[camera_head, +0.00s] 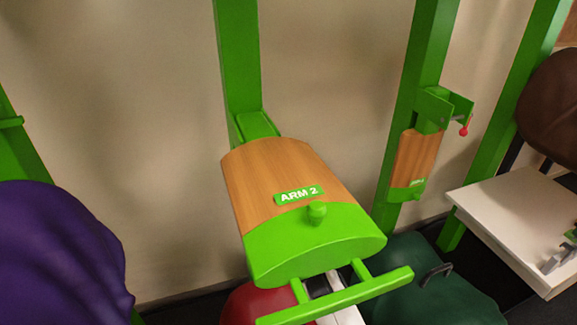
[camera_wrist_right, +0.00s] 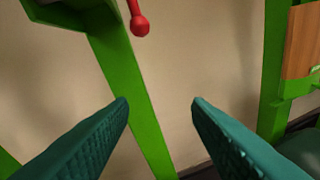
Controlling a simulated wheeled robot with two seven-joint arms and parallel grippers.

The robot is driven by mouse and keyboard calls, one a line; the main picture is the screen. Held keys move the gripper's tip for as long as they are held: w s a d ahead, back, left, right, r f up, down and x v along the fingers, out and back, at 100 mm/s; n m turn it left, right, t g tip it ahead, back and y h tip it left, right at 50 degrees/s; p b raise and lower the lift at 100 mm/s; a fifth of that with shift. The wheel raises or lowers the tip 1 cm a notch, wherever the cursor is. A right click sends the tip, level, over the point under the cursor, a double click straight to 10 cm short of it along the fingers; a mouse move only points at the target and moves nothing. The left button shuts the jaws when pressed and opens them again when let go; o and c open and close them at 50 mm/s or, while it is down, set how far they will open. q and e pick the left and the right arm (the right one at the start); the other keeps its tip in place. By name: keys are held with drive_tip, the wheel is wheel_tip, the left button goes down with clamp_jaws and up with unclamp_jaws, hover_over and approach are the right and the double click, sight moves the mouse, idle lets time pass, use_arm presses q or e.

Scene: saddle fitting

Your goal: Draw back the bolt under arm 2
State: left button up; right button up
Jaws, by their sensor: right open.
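Arm 2 (camera_head: 285,180), a wood and green rack arm with an "ARM 2" label and a green knob on top, stands out from its green post in the head view. Its underside is hidden there. In the right wrist view a red knob (camera_wrist_right: 140,24) on a short stem hangs at the top, beside a green bracket (camera_wrist_right: 75,14) and post; it looks like the bolt under arm 2. My right gripper (camera_wrist_right: 160,105) is open and empty, its teal fingers lower in the picture than the knob and apart from it. My left gripper is not in view.
A folded arm (camera_head: 415,158) with its own red knob (camera_head: 465,127) hangs on the post to the right. Purple (camera_head: 60,255), red (camera_head: 255,305) and dark green (camera_head: 430,290) things lie low in front. A white table (camera_head: 510,210) stands at the right.

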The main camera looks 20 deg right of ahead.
wheel_tip(320, 180, up, 7)
drive_tip(key=w+m+t, duration=0.1)
drive_tip(key=w+t, duration=0.1)
drive_tip(key=w, duration=0.3)
drive_tip(key=w+p, duration=0.1)
drive_tip(key=w, duration=0.3)
drive_tip(key=w+d, duration=0.1)
drive_tip(key=w, duration=0.3)
drive_tip(key=shift+d+f+p, duration=0.1)
drive_tip(key=shift+f+p, duration=0.15)
drive_tip(key=shift+p, duration=0.15)
drive_tip(key=shift+c, duration=0.3)
clamp_jaws()
